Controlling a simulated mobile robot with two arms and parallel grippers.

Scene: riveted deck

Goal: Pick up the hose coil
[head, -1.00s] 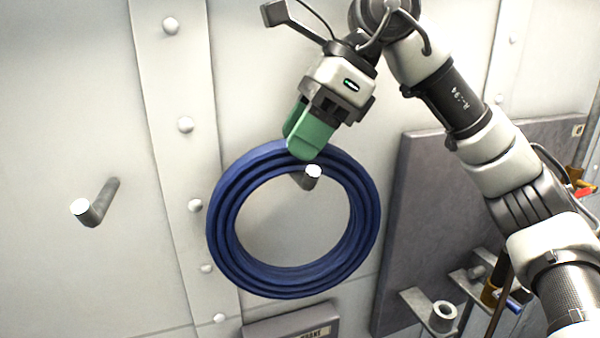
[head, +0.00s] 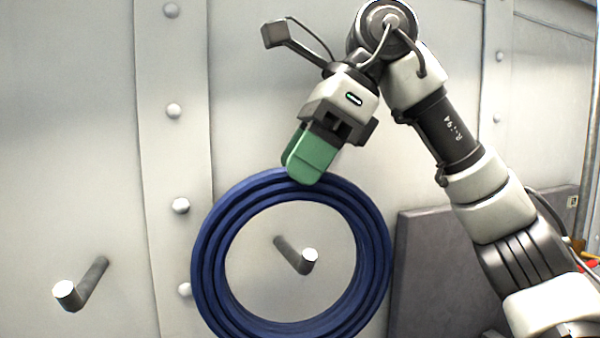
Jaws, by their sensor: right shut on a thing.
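The blue hose coil (head: 212,262) is a ribbed ring in front of the white riveted wall, its bottom edge cut off by the picture. My right gripper (head: 303,178) has green fingers shut on the top of the coil. The coil hangs from the fingers. A grey peg (head: 292,254) with a white end shows through the middle of the ring, apart from the coil's inner edge. Whether the coil is clear of the peg's tip cannot be told. My left gripper is not in view.
A second grey peg (head: 82,282) with a white end sticks out of the wall at the lower left, apart from the coil. A dark grey panel (head: 430,270) stands at the right behind my right arm. The wall above the coil's left is clear.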

